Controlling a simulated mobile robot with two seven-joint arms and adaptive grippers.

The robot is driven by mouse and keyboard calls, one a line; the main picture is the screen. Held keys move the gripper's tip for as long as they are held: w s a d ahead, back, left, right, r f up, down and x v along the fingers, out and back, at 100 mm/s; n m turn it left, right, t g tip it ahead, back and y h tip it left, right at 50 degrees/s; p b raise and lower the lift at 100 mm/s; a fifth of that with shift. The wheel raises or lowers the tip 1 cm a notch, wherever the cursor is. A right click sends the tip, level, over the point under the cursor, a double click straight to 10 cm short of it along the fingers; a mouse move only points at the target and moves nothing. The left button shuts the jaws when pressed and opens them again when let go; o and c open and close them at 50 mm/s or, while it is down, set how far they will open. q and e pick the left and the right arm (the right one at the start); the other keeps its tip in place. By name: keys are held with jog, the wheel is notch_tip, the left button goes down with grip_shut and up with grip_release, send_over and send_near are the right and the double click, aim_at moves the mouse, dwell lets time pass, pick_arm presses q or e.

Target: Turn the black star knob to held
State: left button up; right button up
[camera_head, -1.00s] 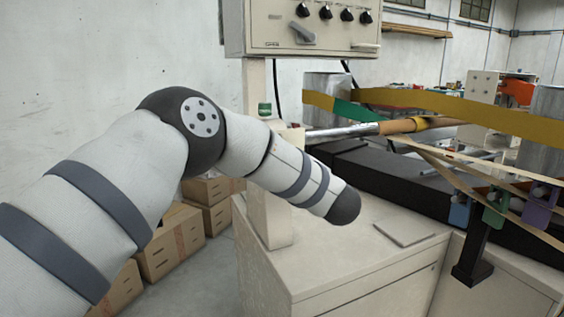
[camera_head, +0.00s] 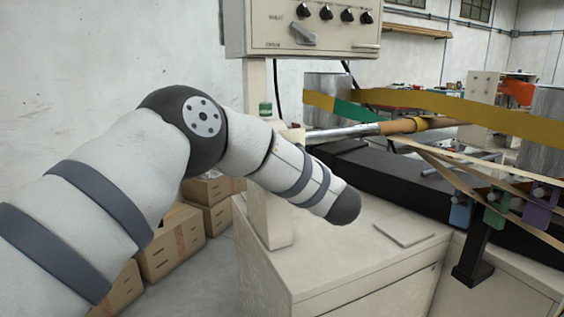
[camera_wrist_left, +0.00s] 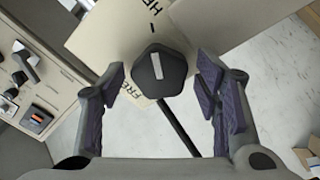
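In the left wrist view the black star knob (camera_wrist_left: 161,72) sits near the middle, above a cream plate (camera_wrist_left: 112,42). A short white stripe on its top runs nearly upright in the picture. My left gripper (camera_wrist_left: 163,69) is open, with one finger on each side of the knob and a visible gap to both. In the head view the knob and left gripper are not seen; only my left arm shows. My right gripper is in neither view.
A control panel (camera_head: 335,15) hangs on a post (camera_head: 257,105). A grey roller (camera_head: 342,132) and yellow-green strip (camera_head: 352,108) cross right of my arm. A cream cabinet (camera_head: 345,255) stands below it. Cardboard boxes (camera_head: 168,250) lie on the floor.

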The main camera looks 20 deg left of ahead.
pick_arm(q)
jog(key=v, duration=1.2)
